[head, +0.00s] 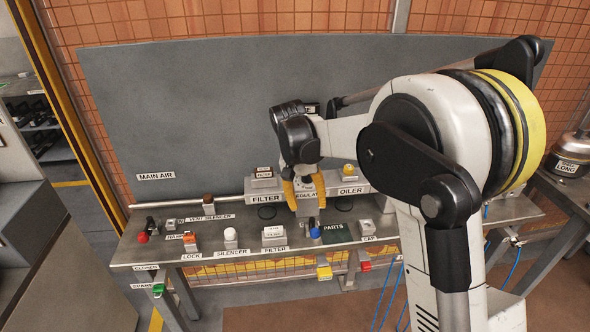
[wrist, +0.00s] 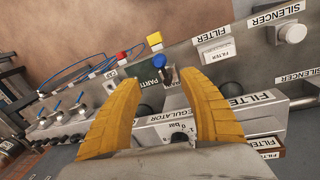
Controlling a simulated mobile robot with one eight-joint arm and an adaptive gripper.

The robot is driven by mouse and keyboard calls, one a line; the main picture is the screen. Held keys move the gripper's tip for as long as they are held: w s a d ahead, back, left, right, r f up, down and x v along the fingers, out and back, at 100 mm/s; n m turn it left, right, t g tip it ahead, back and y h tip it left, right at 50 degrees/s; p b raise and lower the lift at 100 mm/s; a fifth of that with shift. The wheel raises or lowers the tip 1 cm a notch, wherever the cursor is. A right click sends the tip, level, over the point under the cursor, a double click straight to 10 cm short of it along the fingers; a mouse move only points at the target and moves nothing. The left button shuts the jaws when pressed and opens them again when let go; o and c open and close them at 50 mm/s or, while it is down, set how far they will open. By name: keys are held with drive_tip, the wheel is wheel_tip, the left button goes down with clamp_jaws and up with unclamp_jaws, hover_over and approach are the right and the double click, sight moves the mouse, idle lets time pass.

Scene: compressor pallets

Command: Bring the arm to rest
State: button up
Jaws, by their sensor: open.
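My arm reaches from the right of the head view over the grey bench (head: 350,238). My gripper (head: 304,190) points down at the middle of the bench, at the block labelled REGULATOR (head: 306,196). In the wrist view my gripper (wrist: 158,80) has its two yellow fingers spread apart. The regulator block (wrist: 160,132), with a small bar gauge, shows between and behind the fingers. Nothing is seen clamped between them. I cannot tell whether a finger touches the block.
The FILTER block (head: 265,197) and OILER block (head: 349,190) flank the gripper closely. A blue-topped part (head: 314,228), green PARTS mat (head: 336,233), and white silencer (head: 230,237) lie in front. A grey back panel (head: 190,100) stands behind. Air above the bench's left is free.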

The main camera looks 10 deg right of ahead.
drive_tip(key=s+d+r+n+t+y, duration=0.1)
drive_tip(key=s+d+r+t, duration=0.35)
drive_tip(key=s+r, duration=0.65)
drive_tip(key=s+d+f+n+t+y, duration=0.1)
drive_tip(key=s+d+f+t, duration=0.1)
drive_tip(key=s, duration=1.2)
drive_tip(key=shift+s+d+f+t, duration=0.25)
drive_tip(key=shift+f+t, duration=0.15)
drive_tip(key=shift+t, duration=0.15)
